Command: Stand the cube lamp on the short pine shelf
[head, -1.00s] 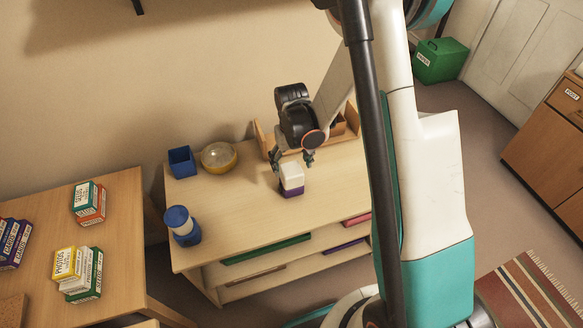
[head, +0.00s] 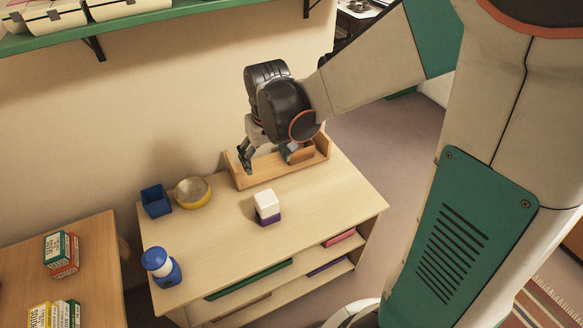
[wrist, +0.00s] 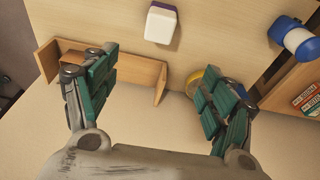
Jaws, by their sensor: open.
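The cube lamp (head: 267,203), a white block on a purple base, stands upright on the pale wooden top of a low shelf unit (head: 225,240). It stands clear of the other things there. In the wrist view the lamp (wrist: 161,23) is beyond my fingertips, apart from them. My gripper (head: 266,160) is open and empty, behind the lamp towards the wall and over a small wooden rack (head: 250,180). In the wrist view my gripper (wrist: 152,62) has its two fingers spread wide. One finger partly covers the rack.
A blue and white cylinder (head: 162,267) stands at the front left corner. A desk with small boxes (head: 95,250) is at the left. A green wall shelf (head: 150,20) hangs above.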

